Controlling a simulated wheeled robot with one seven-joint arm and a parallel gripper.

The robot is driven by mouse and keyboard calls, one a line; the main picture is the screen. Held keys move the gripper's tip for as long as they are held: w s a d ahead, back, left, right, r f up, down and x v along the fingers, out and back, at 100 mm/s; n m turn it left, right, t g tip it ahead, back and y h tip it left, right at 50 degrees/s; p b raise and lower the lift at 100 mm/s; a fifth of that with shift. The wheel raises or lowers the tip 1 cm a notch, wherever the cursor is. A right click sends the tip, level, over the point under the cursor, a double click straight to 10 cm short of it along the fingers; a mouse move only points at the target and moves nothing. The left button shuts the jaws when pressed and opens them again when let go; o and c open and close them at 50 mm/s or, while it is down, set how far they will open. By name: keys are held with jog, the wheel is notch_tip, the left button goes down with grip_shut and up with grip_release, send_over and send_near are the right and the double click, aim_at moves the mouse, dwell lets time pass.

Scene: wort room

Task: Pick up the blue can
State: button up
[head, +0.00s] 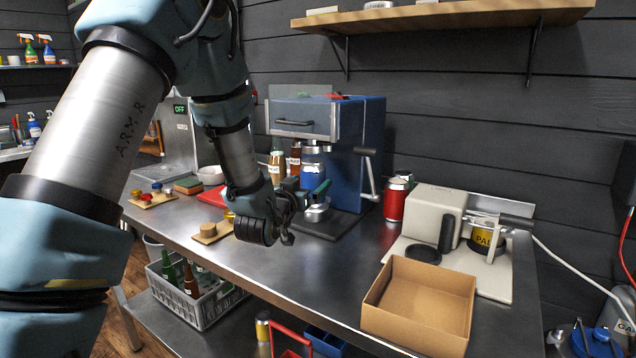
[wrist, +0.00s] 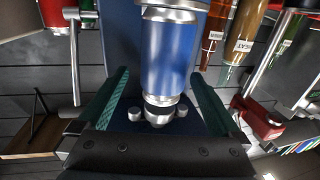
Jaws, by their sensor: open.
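The blue can (head: 313,163) with silver ends stands upright in the blue machine (head: 361,140), under its head. In the wrist view, which looks upside down, the can (wrist: 170,52) lies between and ahead of my two green-padded fingers. My gripper (wrist: 159,76) is open and nothing is held; a gap shows on both sides of the can. In the head view my gripper (head: 307,188) is just in front of the machine, and its body hides part of the machine's base.
A red can (head: 395,200) stands right of the machine, with a lever between. Brown bottles (head: 277,165) stand left of the can. An open cardboard box (head: 420,310) sits at the counter's front right, beside a beige device (head: 435,213). The counter's front middle is clear.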

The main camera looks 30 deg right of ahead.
jog(key=shift+x, duration=1)
jog(key=p+x, duration=0.1)
jog(key=x, duration=0.1)
jog(key=p+x, duration=0.2)
jog(key=shift+w+d+r, duration=0.1)
jog(key=shift+w+r, duration=0.15)
jog(key=shift+w, duration=0.2)
jog(key=shift+w+d+f, duration=0.1)
jog(key=shift+w+d, duration=0.2)
grip_shut()
